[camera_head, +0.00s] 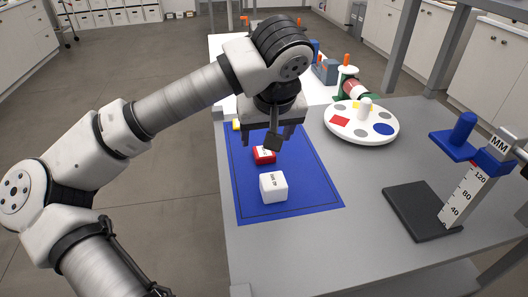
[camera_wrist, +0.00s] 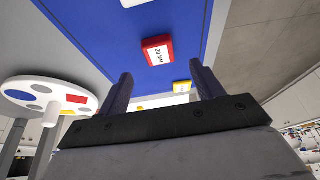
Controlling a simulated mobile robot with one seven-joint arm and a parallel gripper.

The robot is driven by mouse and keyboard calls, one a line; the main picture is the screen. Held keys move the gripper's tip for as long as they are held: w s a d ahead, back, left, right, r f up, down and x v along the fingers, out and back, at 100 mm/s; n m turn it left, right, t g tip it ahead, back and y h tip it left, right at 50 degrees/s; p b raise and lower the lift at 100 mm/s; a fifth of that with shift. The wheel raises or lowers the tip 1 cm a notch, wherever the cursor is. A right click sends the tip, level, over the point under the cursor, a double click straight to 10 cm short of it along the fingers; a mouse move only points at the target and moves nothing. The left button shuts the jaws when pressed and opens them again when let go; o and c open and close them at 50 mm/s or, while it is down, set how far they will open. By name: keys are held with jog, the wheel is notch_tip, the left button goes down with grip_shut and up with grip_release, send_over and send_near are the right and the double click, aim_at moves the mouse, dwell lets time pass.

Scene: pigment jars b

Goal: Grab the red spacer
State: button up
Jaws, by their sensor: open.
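The red spacer (camera_head: 264,158) is a small block with a white labelled face. It lies on the blue mat (camera_head: 304,185), behind the white block, and my gripper partly hides it in the head view. In the wrist view the red spacer (camera_wrist: 167,57) shows whole, its label reading "20 MM", beyond the gap between my fingers. My gripper (camera_wrist: 160,70) is open and empty, its two dark fingers spread apart. In the head view my gripper (camera_head: 272,138) hangs above the mat close to the red spacer, with no contact visible.
A white block (camera_head: 273,189) stands in front of the red spacer. A yellow block (camera_head: 237,125) lies at the mat's back left. A white round turntable (camera_head: 349,133) with coloured patches stands behind right. A height gauge (camera_head: 466,194) on a dark base stands right. Grey table front is clear.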

aim_at(263, 150)
jog(key=shift+p+x, duration=0.8)
jog(key=shift+x, duration=1.9)
jog(key=shift+c, duration=0.3)
jog(key=c, duration=1)
jog(key=shift+r, duration=0.1)
jog(key=shift+c, duration=0.2)
